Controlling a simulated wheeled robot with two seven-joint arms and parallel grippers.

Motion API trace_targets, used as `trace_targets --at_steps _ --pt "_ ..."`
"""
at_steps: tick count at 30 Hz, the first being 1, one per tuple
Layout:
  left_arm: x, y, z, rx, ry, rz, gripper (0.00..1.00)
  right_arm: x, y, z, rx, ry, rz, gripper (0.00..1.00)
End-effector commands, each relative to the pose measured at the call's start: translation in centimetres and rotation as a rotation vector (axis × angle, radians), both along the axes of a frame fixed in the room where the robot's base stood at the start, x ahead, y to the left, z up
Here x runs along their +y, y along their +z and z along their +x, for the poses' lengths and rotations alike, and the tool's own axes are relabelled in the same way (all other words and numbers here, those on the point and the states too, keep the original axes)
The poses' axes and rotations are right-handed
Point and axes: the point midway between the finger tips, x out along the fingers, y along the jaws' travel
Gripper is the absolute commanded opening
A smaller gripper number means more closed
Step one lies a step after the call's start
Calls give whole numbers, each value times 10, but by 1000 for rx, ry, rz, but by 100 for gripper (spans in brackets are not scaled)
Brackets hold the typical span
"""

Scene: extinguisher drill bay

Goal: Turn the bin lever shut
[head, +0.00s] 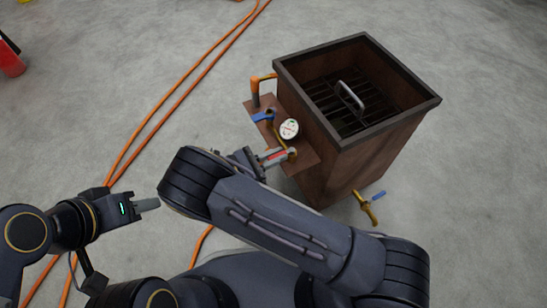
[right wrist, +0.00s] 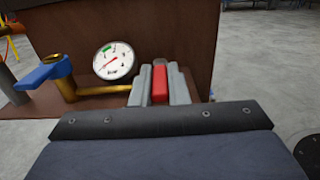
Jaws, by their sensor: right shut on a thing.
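The bin (head: 345,145) is a rusty brown, open-topped metal box with a grate and a grey handle inside, right of centre in the head view. A side plate (head: 305,152) on its left carries pipework and levers. My right gripper (head: 275,156) is at this plate, shut on a red lever, which shows between the fingers in the right wrist view (right wrist: 160,84). The lever's far end and pivot are mostly hidden. A blue lever (head: 263,116) on a brass valve is beside the round white gauge (head: 289,128).
Another brass valve with a blue handle (head: 379,196) sticks out low at the bin's front. An orange hose (head: 170,92) runs across the concrete floor to the left. A red extinguisher (head: 10,60) stands at the far left. The floor at right is clear.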

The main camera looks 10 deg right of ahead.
Motion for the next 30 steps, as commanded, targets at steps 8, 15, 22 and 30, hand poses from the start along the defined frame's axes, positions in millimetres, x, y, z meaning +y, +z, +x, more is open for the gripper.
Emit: trace_targets --at_steps 8,15,22,30 --pt "0 -1 0 0 0 0 36 -1 -1 0 1 -17 1 0" --pt "0 -1 0 0 0 0 36 -1 -1 0 1 -17 2 0" --pt "0 -1 0 0 0 0 36 -1 0 1 0 -16 1 36" --pt "0 1 0 0 0 0 36 1 0 0 0 -15 1 36"
